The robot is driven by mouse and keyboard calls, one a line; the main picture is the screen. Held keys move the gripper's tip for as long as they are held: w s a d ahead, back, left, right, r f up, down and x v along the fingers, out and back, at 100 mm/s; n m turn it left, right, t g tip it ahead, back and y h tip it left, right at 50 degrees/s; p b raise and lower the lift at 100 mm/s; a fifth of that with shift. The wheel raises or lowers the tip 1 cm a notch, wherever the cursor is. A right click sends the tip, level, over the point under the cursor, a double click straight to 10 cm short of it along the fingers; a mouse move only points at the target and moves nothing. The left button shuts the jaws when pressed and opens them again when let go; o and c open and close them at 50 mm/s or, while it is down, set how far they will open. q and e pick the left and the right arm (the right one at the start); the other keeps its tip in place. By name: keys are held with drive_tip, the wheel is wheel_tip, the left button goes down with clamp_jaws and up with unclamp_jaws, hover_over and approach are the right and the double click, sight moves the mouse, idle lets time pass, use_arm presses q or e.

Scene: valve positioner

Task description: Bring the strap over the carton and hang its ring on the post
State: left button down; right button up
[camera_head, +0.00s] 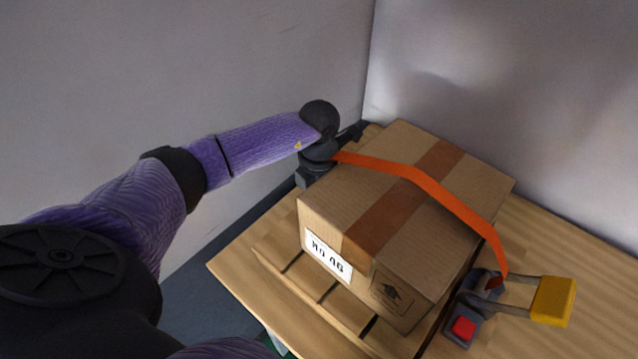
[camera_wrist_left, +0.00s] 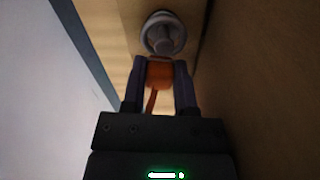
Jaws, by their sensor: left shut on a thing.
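The brown carton (camera_head: 330,215) sits on a wooden pallet (camera_head: 290,275). The orange strap (camera_head: 440,190) runs from the ratchet (camera_head: 470,310) at the right, over the carton's top, to my left gripper (camera_head: 312,172) at its left side. In the left wrist view my left gripper (camera_wrist_left: 160,78) is shut on the orange strap end (camera_wrist_left: 159,75). The grey post (camera_wrist_left: 163,35), with a round base, stands just beyond the fingertips. I cannot tell the ring apart, nor whether it is around the post. The post is hidden in the head view. My right gripper is not in view.
The ratchet has a yellow handle (camera_head: 553,300) and a red button (camera_head: 463,328). The wooden table (camera_head: 590,265) has free room at the right. Grey walls (camera_head: 200,60) stand behind and at the left. The carton side is close beside my left gripper.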

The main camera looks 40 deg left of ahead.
use_arm(q)
drive_tip(key=shift+f+b, duration=0.35)
drive_tip(key=shift+f, duration=0.1)
